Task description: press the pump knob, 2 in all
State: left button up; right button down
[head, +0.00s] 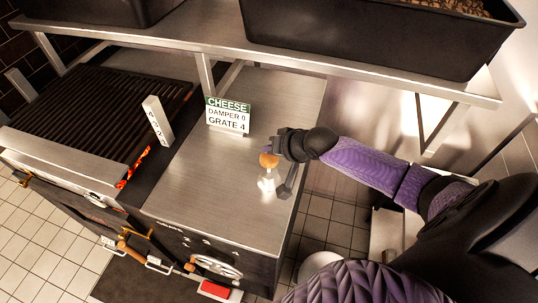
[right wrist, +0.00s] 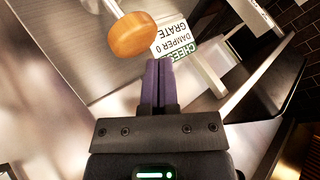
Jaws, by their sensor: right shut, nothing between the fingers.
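The pump knob, a round orange wooden knob (head: 268,160), sits on a pale metal stem above the steel counter. In the right wrist view the knob (right wrist: 132,37) appears just up and left of my fingertips. My right gripper (head: 269,150) is at the knob in the head view, its fingers partly hidden there. In the right wrist view its purple fingers (right wrist: 158,64) are together with nothing between them. I cannot tell whether they touch the knob. My left gripper is not in view.
A sign (head: 228,115) reading cheese, damper 0, grate 4 stands on the counter (head: 195,170) behind the knob. A ribbed grill (head: 95,105) lies to the left. A steel shelf (head: 300,55) with black bins (head: 375,35) overhangs the back. Tiled floor (head: 325,215) is at right.

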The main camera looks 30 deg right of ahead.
aim_at(272, 160)
jog(key=shift+f, duration=0.15)
dwell(0.6)
jog(key=shift+f, duration=0.3)
jog(key=shift+f+b, duration=1.1)
jog(key=shift+f, duration=0.6)
dwell(1.2)
jog(key=shift+r, duration=0.15)
jog(key=shift+r+p, duration=1.95)
jog(key=shift+p, duration=0.35)
notch_tip(272, 160, up, 5)
jog(key=p, duration=0.5)
jog(key=shift+r+p, duration=0.15)
jog(key=shift+p, duration=0.15)
